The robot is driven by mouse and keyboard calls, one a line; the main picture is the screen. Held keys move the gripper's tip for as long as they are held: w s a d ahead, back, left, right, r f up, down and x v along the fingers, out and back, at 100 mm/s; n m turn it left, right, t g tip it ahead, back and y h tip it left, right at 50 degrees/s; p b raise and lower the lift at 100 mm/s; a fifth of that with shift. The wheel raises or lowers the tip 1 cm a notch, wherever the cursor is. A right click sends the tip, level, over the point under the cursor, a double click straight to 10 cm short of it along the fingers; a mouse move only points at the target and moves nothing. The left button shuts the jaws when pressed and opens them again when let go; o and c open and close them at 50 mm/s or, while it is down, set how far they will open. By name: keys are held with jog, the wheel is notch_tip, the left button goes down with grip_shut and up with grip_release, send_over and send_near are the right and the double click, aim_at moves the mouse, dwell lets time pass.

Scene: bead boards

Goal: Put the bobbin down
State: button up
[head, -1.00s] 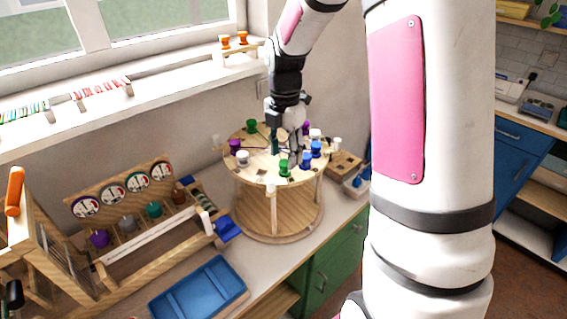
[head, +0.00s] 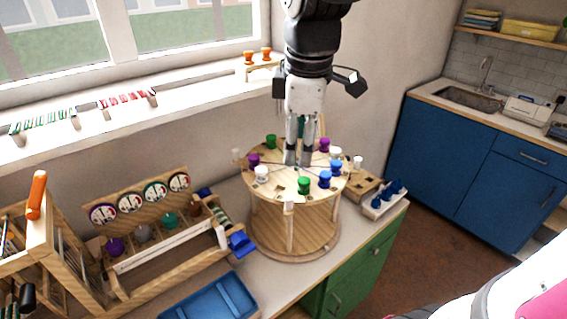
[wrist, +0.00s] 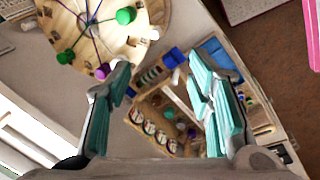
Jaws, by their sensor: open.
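A round wooden stand (head: 292,222) carries several bobbins on its top. There is a green bobbin (head: 271,141) at the back, a purple bobbin (head: 254,160) and a white bobbin (head: 261,173) at left, a green bobbin (head: 304,186) in front, and a blue bobbin (head: 324,179) at right. My gripper (head: 298,162) points down over the middle of the stand in the head view. In the wrist view my gripper (wrist: 163,62) has its teal-padded fingers apart with nothing between them. Which bobbin the task means I cannot tell.
A wooden rack with dials (head: 140,208) stands left of the stand. A blue tray (head: 212,299) lies in front. A small holder with blue pieces (head: 384,205) is right of the stand. The window sill (head: 180,95) runs behind.

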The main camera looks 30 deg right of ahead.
jog(key=s+a+m+t, duration=0.3)
jog(key=s+a+m, duration=0.2)
jog(key=s+m, duration=0.6)
jog(key=shift+s+r+m+y, duration=0.3)
jog(key=shift+s+y, duration=0.05)
jog(key=shift+y, duration=0.05)
